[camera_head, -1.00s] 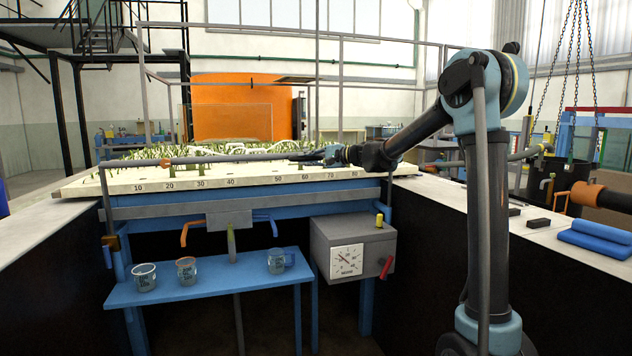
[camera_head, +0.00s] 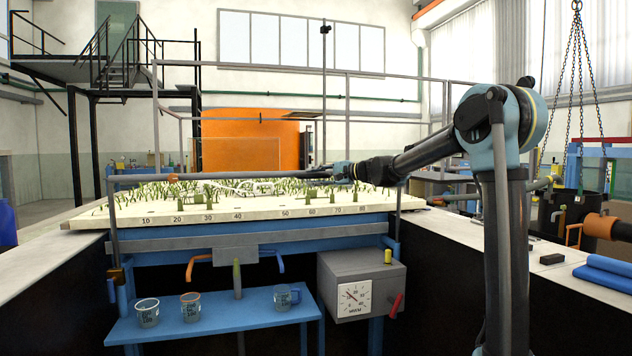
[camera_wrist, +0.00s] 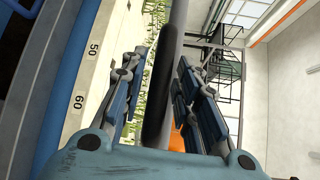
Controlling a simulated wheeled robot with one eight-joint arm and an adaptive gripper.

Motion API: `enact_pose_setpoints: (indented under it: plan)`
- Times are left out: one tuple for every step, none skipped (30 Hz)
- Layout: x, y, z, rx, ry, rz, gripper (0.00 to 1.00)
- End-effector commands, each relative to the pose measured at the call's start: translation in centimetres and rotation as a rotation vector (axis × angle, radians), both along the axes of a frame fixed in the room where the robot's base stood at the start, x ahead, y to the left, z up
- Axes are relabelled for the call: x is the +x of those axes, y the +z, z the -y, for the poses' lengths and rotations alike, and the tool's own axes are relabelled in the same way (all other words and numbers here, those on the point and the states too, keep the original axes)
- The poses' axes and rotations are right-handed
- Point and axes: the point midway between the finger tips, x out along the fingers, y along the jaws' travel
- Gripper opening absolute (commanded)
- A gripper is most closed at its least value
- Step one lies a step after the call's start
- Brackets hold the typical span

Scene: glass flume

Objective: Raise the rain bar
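The rain bar (camera_head: 240,176) is a long grey horizontal pipe above the front edge of the pale model bed (camera_head: 150,215). My gripper (camera_head: 346,171) is at the right part of the bar. In the wrist view, the bar (camera_wrist: 178,30) runs between the fingers of my gripper (camera_wrist: 163,68), with a dark oval grip (camera_wrist: 157,100) on it.
A blue shelf (camera_head: 230,323) with several beakers stands below the bed. A grey box with a dial (camera_head: 355,298) and red lever (camera_head: 397,305) is at the right. A thin grey frame (camera_head: 260,67) stands above the bed. Dark-sided counters flank both sides.

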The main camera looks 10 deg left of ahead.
Motion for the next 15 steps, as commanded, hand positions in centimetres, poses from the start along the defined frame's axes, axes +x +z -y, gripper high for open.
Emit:
enact_pose_setpoints:
  plan:
    - [0.0, 0.0, 0.0, 0.000, 0.001, 0.000, 0.36]
    - [0.0, 0.0, 0.0, 0.000, 0.001, 0.000, 0.36]
    - [0.0, 0.0, -0.1, 0.000, 0.001, 0.000, 0.36]
    - [0.0, 0.0, -0.1, 0.000, 0.001, 0.000, 0.36]
    - [0.0, 0.0, -0.1, 0.000, 0.001, 0.000, 0.36]
    - [0.0, 0.0, -0.1, 0.000, 0.001, 0.000, 0.36]
    - [0.0, 0.0, -0.1, 0.000, 0.002, 0.000, 0.36]
    - [-0.1, 0.0, -0.1, 0.000, 0.002, 0.000, 0.36]
    - [-0.1, 0.0, -0.1, 0.000, 0.002, 0.000, 0.36]
    - [-0.1, 0.0, 0.0, 0.000, 0.002, 0.000, 0.36]
    - [-0.1, 0.0, 0.1, 0.000, 0.001, 0.000, 0.36]
    - [-0.1, 0.0, 0.4, 0.000, 0.001, 0.000, 0.36]
    - [-0.2, 0.1, 0.6, 0.000, 0.001, 0.000, 0.36]
    - [-0.3, 0.1, 0.9, 0.000, 0.001, 0.000, 0.36]
    - [-0.4, 0.2, 1.3, 0.000, 0.000, 0.000, 0.36]
